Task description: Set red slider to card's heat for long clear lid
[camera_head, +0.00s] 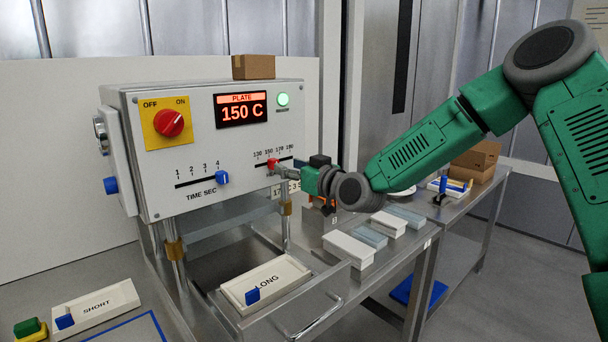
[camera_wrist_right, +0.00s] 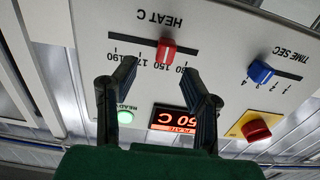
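The red slider (camera_head: 272,163) sits near the 150 mark of the heat scale on the white control box (camera_head: 230,165). The display (camera_head: 241,109) reads PLATE 150 C. My right gripper (camera_head: 283,170) is at the slider. In the wrist view, upside down, its open fingers (camera_wrist_right: 160,70) stand apart on either side of the red slider (camera_wrist_right: 166,52); contact cannot be told. A card (camera_head: 293,187) behind my wrist partly shows "17", "C" and "3 S"; the rest is hidden. A tray marked LONG (camera_head: 286,268) is on the metal bench below. My left gripper is out of view.
The blue time slider (camera_head: 222,178) is near 4. A red knob (camera_head: 169,123) is on a yellow plate, and a green light (camera_head: 283,100) is lit. A SHORT tray (camera_head: 122,294) lies at left. Several pale boxes (camera_head: 348,248) stand on the bench beneath my right arm.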

